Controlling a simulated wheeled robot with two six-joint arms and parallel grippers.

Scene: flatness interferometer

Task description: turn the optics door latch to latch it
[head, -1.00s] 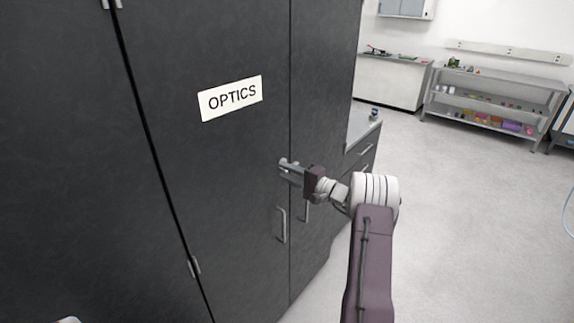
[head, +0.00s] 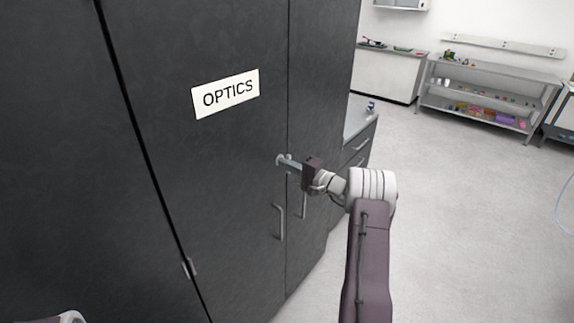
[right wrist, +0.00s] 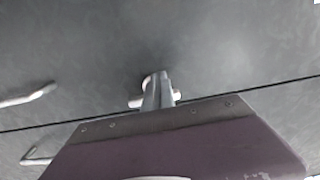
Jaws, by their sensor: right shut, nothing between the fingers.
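The dark grey optics door (head: 215,180) looks closed, with a white OPTICS label on it. The small pale latch (head: 281,158) is on the door near its right seam, mostly hidden by my right gripper (head: 285,162). That gripper is shut with nothing held, its fingertips at the latch. In the right wrist view, the shut fingers (right wrist: 160,88) point at the door, and pale parts of the latch (right wrist: 135,102) show on both sides of them. I cannot tell whether they touch, or which way the latch is turned.
A door handle (head: 279,222) sits below the latch, and another handle (head: 303,204) is on the neighbouring door. A drawer cabinet (head: 355,150) stands right of the cupboard.

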